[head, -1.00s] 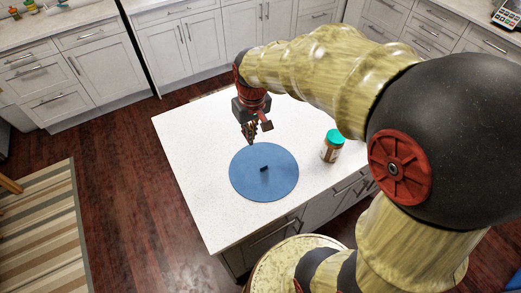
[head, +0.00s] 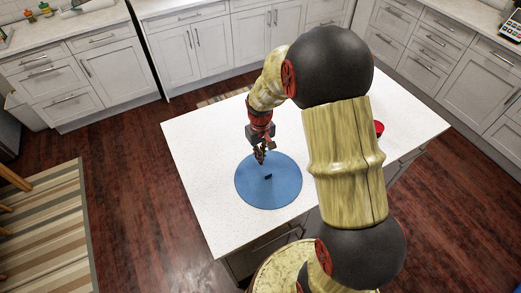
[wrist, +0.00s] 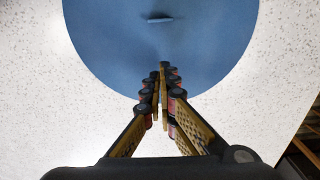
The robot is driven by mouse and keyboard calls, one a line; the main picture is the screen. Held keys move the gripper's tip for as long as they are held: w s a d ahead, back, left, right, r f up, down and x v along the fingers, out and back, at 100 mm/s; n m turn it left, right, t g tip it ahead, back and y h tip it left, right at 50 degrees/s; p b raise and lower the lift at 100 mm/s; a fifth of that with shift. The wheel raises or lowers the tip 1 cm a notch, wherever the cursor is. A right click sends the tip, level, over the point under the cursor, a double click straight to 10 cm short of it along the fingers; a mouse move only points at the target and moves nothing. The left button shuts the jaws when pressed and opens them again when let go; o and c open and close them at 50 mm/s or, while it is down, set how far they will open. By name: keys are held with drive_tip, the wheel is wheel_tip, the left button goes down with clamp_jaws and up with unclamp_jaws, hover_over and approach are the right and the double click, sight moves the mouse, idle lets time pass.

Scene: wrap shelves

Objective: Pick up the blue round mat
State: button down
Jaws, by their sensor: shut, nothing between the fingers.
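The blue round mat (head: 262,196) lies flat on the white island top, near its front edge. A small dark upright tab stands at its middle and also shows in the wrist view (wrist: 160,19). My gripper (head: 260,160) points down over the far edge of the mat. In the wrist view my gripper (wrist: 162,72) is shut and empty, its fingertips together over the mat's near edge in that picture, short of the tab. Whether the fingertips touch the mat I cannot tell.
The white island top (head: 210,150) is clear to the left of the mat. A red object (head: 379,128) shows at the right, partly behind my arm. A striped rug (head: 45,225) lies on the floor at left. Cabinets (head: 85,75) line the back.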

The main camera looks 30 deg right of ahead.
sight(281, 194)
wheel_tip(281, 194, down, 2)
drive_tip(key=shift+f, duration=0.1)
drive_tip(key=shift+s+r, duration=0.15)
drive_tip(key=shift+s, duration=0.85)
drive_tip(key=shift+s+r, duration=0.1)
drive_tip(key=shift+s, duration=0.85)
drive_tip(key=s+p, duration=0.1)
drive_tip(key=s, duration=1)
drive_tip(key=shift+s+p, duration=0.1)
drive_tip(key=shift+p, duration=0.25)
